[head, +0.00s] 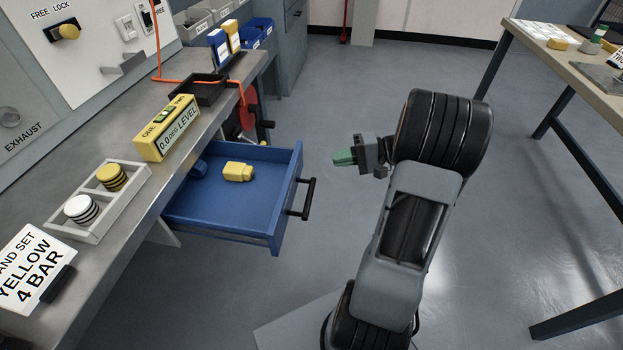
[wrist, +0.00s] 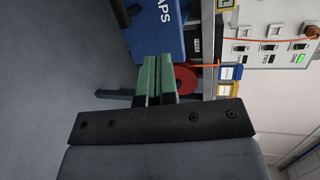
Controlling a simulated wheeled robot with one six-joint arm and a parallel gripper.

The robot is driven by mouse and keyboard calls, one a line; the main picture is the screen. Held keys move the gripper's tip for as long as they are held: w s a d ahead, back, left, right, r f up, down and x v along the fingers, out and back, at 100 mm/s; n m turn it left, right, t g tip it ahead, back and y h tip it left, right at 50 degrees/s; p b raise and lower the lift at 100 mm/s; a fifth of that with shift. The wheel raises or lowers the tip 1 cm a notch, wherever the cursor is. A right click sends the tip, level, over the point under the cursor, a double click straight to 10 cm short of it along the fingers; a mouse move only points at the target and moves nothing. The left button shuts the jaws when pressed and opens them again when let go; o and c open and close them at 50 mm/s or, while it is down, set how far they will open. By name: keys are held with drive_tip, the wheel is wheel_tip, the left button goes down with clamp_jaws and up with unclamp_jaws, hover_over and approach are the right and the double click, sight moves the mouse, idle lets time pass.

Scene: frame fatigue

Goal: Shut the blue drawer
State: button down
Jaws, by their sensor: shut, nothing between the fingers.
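The blue drawer (head: 225,207) is pulled out from under the grey workbench in the head view. A black bar handle (head: 309,198) is on its front. A yellow block (head: 238,172) and a small blue item (head: 199,168) lie inside it. My gripper (head: 340,157) is to the right of the drawer front, apart from the handle, with its green fingers pointing left. In the wrist view the green fingers (wrist: 158,75) are together with nothing held. A blue panel with white lettering (wrist: 157,25) shows beyond them; I cannot tell whether it is the drawer.
The workbench (head: 120,215) holds a yellow level box (head: 166,128), a tray with two round stacks (head: 97,203) and a sign (head: 33,268). A red reel (head: 248,107) is beneath it. Another table (head: 577,70) stands right. Grey floor is clear between.

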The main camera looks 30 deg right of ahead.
drive_tip(key=d+f+m+t+b, duration=0.1)
drive_tip(key=d+f+t+b, duration=0.25)
drive_tip(key=d+f, duration=0.2)
drive_tip(key=b, duration=0.3)
approach(302, 156)
drive_tip(key=shift+t+y, duration=0.35)
drive_tip(key=shift+y, duration=0.05)
drive_tip(key=x, duration=0.5)
drive_tip(key=f+x, duration=0.1)
drive_tip(key=x, duration=0.1)
drive_tip(key=shift+w+f, duration=0.1)
drive_tip(key=shift+w, duration=0.2)
drive_tip(key=shift+p, duration=0.3)
drive_tip(key=shift+w+a, duration=0.1)
drive_tip(key=shift+a, duration=0.05)
